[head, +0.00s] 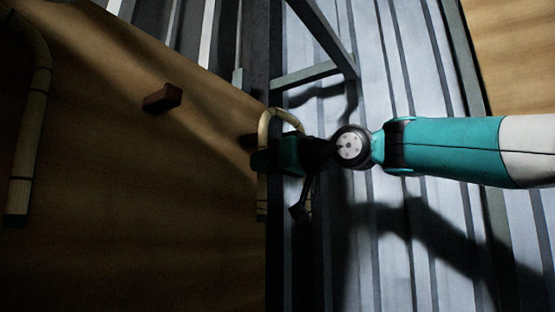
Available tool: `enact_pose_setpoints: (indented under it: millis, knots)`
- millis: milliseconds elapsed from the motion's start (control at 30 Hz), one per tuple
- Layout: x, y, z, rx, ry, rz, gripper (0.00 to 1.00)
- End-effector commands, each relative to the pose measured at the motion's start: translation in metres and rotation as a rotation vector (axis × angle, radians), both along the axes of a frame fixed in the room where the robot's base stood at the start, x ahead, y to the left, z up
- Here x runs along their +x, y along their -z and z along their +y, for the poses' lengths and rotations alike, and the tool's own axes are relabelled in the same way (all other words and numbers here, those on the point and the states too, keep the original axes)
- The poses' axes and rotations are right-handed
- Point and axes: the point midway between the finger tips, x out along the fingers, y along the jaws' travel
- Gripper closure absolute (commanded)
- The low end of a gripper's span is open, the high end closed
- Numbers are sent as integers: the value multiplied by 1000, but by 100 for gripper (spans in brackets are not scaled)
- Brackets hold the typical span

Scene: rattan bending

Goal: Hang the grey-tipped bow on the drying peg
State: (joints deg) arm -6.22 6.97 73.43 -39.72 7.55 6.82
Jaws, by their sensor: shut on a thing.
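A curved pale rattan bow (282,114) is in my gripper near the middle of the head view. Its bend is at the top and its two legs point down. The leg ends (262,213) look greyish, but shadow hides their exact colour. My gripper (280,156) is shut on the bow and covers the middle of its legs. A reddish-brown peg (162,98) sticks out of the brown board, up and left of the held bow, with nothing on it. A darker block, perhaps another peg (248,141), shows just left of the bow, partly hidden by my gripper.
Another rattan bow (27,140) with a dark teal end is at the far left, cut by the picture's edge. The brown board (130,210) is clear below the peg. Grey metal bars (310,75) stand above my gripper, close to the held bow.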

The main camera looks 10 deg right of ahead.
Motion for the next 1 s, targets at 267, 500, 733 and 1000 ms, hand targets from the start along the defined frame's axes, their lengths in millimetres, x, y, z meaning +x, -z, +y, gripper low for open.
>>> enact_pose_setpoints:
  millis: [267,500,733,1000]
  knots:
    - [15,0,15,1,-1,0,100]
    - [28,1,26,0,2,0,100]
    - [39,2,37,1,3,0,100]
    - [53,6,50,1,4,0,100]
